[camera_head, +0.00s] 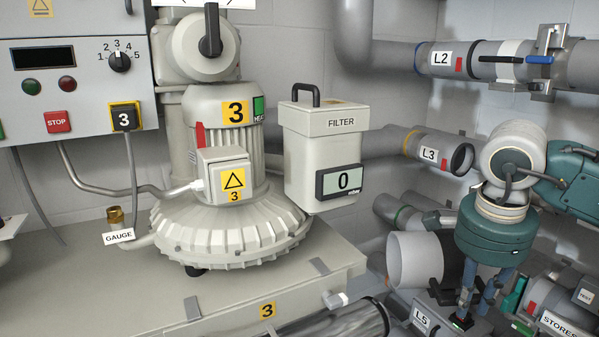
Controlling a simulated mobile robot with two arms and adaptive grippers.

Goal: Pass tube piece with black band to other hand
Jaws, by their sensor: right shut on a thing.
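A short, wide, pale tube piece (411,259) shows at the lower right with its open end toward the left. A dark band or dark part shows at its right side, next to my gripper. My right gripper (466,312) points down there, its blue-grey fingers close together and shut. The tube piece appears to be what it holds, but the contact is partly hidden and hard to make out. My left gripper is not in view.
Pipe L3 (430,150) ends in a dark ring above the tube piece; pipe L2 (485,62) runs higher. A stores box (562,325) and clutter crowd the lower right.

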